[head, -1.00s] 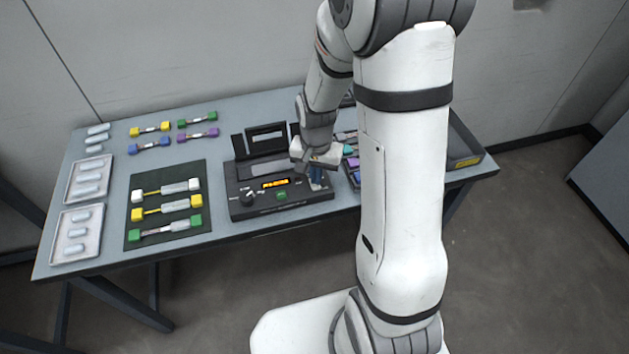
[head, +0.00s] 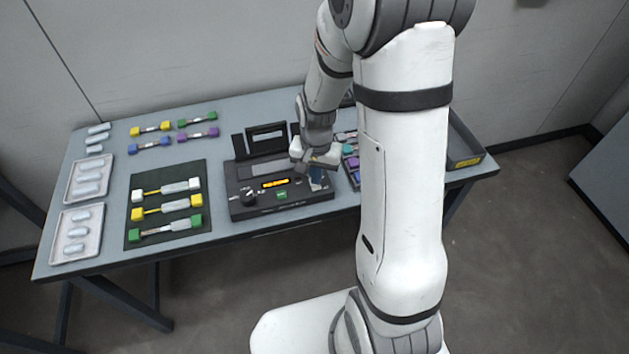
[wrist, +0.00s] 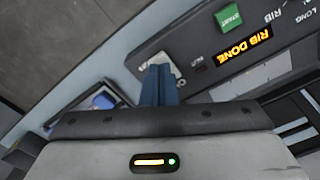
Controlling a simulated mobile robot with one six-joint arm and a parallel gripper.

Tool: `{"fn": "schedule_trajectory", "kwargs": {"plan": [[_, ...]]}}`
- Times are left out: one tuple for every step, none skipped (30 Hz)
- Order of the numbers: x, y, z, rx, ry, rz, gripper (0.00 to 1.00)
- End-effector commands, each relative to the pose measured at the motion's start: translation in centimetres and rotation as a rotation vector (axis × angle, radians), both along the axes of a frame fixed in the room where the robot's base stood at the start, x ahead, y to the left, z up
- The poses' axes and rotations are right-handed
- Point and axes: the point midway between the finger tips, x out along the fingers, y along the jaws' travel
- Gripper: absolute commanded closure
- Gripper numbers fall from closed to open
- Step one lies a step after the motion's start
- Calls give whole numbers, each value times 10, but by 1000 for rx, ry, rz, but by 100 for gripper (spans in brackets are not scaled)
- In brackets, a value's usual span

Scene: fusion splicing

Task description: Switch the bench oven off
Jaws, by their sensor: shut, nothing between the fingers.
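The bench oven (head: 262,207) is a dark box at the front middle of the table. Its front panel carries a knob (head: 248,196), a lit orange display (head: 275,183) and a green START button (head: 282,194). In the wrist view the display (wrist: 245,46) reads "RIB DONE", and the green button (wrist: 229,17) is beside it. My gripper (wrist: 161,72) is shut and empty, with blue fingers pointing at the oven's right front corner. A pale switch-like patch (wrist: 172,62) shows at the fingertips, partly hidden by them; I cannot tell its position or whether they touch.
A dark mat (head: 148,167) with several splice pieces lies left of the oven. Two pale trays (head: 68,187) (head: 55,218) stand at the far left. A compartment tray (head: 351,175) is close right of my gripper. A dark bin (head: 470,148) stands at the right end.

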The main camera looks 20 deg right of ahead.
Motion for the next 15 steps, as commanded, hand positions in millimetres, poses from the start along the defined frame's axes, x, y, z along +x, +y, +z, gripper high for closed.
{"fn": "schedule_trajectory", "kwargs": {"plan": [[0,0,-1,0,0,0,100],[0,0,-2,0,0,0,100],[0,0,-3,0,0,0,100],[0,0,-3,0,0,0,100],[0,0,-3,0,0,0,100],[0,0,-4,0,0,0,100],[0,0,-4,0,0,0,100],[0,0,-5,0,0,0,100],[0,0,-5,0,0,0,100],[0,0,-6,0,0,0,100],[0,0,-7,0,0,0,100],[0,0,-7,0,0,0,100],[0,0,-8,0,0,0,100],[0,0,-8,0,0,0,100],[0,0,-9,0,0,-1,100]]}}
